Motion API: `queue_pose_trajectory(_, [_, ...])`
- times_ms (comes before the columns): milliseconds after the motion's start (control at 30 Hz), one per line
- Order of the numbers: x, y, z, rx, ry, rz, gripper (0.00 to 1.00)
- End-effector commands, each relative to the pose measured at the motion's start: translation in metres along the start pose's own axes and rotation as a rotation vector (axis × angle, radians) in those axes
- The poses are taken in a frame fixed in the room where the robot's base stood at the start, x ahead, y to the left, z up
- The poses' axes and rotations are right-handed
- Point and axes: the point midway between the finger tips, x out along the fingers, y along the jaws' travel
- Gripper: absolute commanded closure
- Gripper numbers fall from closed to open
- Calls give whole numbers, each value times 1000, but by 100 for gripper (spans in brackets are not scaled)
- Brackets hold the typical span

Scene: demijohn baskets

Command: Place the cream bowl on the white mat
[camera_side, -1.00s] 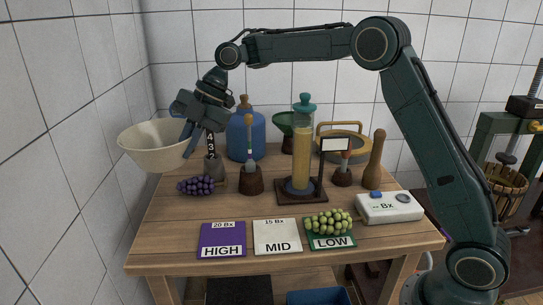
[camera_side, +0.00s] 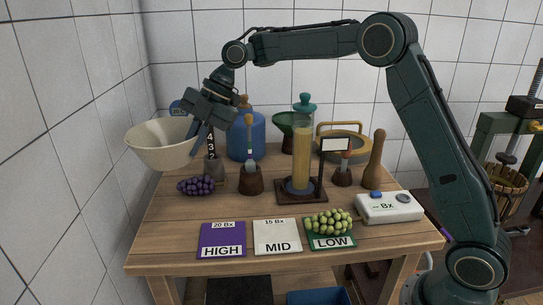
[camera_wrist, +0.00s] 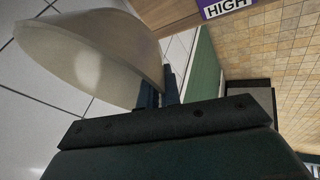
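The cream bowl (camera_side: 163,145) is held in the air at the left edge of the table, tilted a little. My gripper (camera_side: 198,130) is shut on its right rim. In the wrist view the bowl (camera_wrist: 85,55) fills the upper left, with the gripper fingers (camera_wrist: 158,92) at its wall. The white mat (camera_side: 277,237), marked "15 Bx" and "MID", lies bare at the table's front, between the purple "HIGH" mat (camera_side: 222,240) and the green "LOW" mat (camera_side: 332,243).
Green grapes (camera_side: 329,222) lie on the green mat. Dark grapes (camera_side: 196,186), a brush in a wooden holder (camera_side: 251,180), a yellow cylinder (camera_side: 302,155), a wooden pestle (camera_side: 375,160) and a "Bx" meter (camera_side: 389,207) stand behind the mats. A tiled wall is close on the left.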

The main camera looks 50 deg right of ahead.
Motion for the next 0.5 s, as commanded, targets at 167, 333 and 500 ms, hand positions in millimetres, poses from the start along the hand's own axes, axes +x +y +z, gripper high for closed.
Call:
queue_pose_trajectory(167, [-21, -19, 8, -3, -7, 5, 100])
queue_pose_trajectory(333, [-43, -49, 17, -2, -11, 1, 100])
queue_pose_trajectory(500, [-65, -85, 22, -3, -13, -2, 100])
